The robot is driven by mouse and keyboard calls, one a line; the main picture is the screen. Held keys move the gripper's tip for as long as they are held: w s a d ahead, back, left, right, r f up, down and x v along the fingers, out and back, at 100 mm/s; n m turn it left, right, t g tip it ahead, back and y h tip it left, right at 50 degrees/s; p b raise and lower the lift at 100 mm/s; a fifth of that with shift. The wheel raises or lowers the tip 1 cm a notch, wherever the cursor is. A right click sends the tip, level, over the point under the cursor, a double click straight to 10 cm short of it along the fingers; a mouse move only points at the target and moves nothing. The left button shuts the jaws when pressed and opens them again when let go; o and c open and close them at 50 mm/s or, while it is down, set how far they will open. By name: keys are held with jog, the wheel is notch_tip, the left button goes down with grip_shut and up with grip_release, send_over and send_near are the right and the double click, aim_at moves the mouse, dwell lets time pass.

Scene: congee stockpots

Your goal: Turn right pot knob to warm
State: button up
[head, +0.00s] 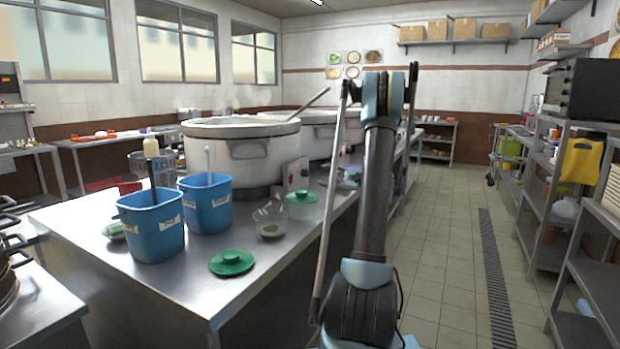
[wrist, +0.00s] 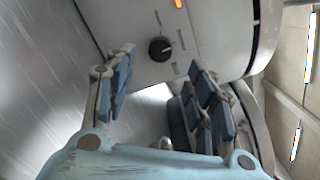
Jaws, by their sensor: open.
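A black round knob (wrist: 160,48) sits on a pale control panel (wrist: 135,25) in the wrist view, with small marks around it too small to read. Its pointer setting cannot be read. My gripper (wrist: 163,80) is open and empty; its blue-padded fingers lie to either side, with the knob ahead between them and apart from both. In the head view, the right pot (head: 318,118) is a large stockpot behind the left pot (head: 240,150), partly covered by my arm. Its knob and my gripper are hidden there. The wrist view does not settle which pot the knob belongs to.
An orange light (wrist: 180,3) is above the knob. On the steel counter (head: 185,295) stand two blue buckets (head: 152,225), a green lid (head: 232,262), a glass jar (head: 270,220) and a green-lidded container (head: 301,203). Shelves (head: 590,255) line the right; the tiled aisle (head: 440,250) is clear.

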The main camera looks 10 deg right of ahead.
aim_at(308, 173)
jog(key=x, duration=0.7)
jog(key=shift+w+a, duration=0.25)
jog(key=shift+a, duration=0.05)
jog(key=shift+c, duration=0.2)
jog(key=c, duration=1)
